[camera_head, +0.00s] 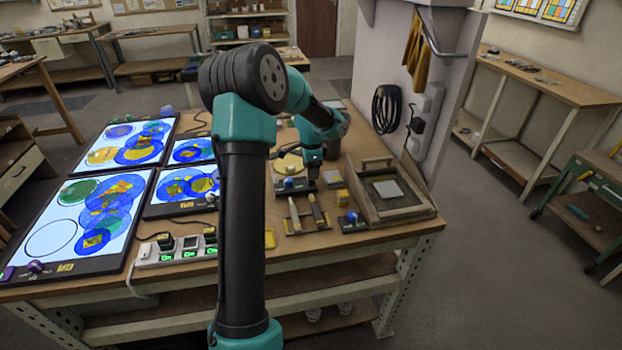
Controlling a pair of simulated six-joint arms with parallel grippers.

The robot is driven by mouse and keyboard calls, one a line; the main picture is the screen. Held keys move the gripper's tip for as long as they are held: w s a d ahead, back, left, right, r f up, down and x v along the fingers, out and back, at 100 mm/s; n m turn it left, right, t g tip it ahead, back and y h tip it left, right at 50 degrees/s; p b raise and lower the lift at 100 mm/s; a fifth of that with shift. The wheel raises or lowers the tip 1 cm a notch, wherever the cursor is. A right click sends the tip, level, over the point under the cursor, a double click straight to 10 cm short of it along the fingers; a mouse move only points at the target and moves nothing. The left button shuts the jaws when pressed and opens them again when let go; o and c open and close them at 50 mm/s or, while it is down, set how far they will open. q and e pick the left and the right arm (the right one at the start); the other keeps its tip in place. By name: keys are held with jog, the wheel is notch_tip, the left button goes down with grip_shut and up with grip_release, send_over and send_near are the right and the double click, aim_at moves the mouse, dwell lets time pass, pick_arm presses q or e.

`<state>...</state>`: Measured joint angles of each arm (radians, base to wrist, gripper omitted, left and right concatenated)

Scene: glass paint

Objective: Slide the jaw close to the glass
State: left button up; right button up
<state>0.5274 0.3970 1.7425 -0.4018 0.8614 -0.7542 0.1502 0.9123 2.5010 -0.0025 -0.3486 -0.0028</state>
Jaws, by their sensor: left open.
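My left arm rises through the middle of the view and bends down to the right. My left gripper (312,175) is at its end, open, low over the bench beside a small station with a yellow disc (287,163) and a blue knob (288,183). Its fingers are small and dark, and I cannot tell whether they touch anything. A pale square glass-like piece (388,189) lies in a wooden tray (421,209) to the right. Colored round glass pieces (140,148) lie on lit panels at the left. I cannot tell which part is the jaw. My right gripper is not in view.
Tools (318,213) lie on a dark rest in front of the gripper. A small blue-knobbed block (352,221) stands near the tray. A power strip with green lights (175,252) lies at the front left. The wall panel (405,100) stands behind the tray.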

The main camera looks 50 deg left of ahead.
aim_at(294, 182)
pick_arm(q)
jog(key=shift+f, duration=2.1)
grip_shut()
